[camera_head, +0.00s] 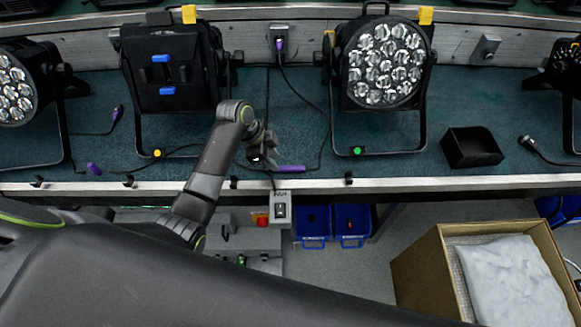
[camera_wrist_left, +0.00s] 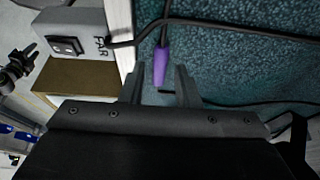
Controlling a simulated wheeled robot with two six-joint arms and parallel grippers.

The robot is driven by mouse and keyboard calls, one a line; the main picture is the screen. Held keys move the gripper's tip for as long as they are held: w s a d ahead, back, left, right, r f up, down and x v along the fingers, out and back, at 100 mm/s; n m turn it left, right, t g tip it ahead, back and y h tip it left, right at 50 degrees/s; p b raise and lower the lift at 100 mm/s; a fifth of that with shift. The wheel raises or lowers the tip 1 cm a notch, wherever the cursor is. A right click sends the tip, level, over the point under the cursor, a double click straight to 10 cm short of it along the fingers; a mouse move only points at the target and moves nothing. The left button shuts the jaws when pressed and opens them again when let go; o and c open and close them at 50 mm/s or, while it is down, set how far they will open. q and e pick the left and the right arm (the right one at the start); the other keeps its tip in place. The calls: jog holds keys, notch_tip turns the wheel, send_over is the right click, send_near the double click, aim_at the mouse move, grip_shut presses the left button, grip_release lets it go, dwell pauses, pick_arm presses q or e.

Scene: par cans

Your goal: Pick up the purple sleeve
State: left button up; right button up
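A purple sleeve (camera_head: 290,169) sits on a black cable near the front edge of the teal bench top (camera_head: 225,172). My left gripper (camera_head: 262,155) is over the bench, just left of the sleeve. In the left wrist view the sleeve (camera_wrist_left: 160,66) shows between and just beyond the fingertips of my open left gripper (camera_wrist_left: 158,80). I see no contact. Other purple sleeves show at the left: one lies near the front edge (camera_head: 93,168), another farther back (camera_head: 118,112). My right gripper is not in view.
A par can with lit-looking lenses (camera_head: 386,62) and a black-backed one (camera_head: 170,75) stand behind. A switch box (camera_head: 280,208) hangs at the bench edge. A cardboard box (camera_head: 425,272) stands below right.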

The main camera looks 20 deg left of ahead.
aim_at(281, 167)
pick_arm(q)
jog(key=shift+x, duration=2.1)
jog(key=shift+w+r, duration=0.1)
grip_shut()
notch_tip(281, 167, up, 10)
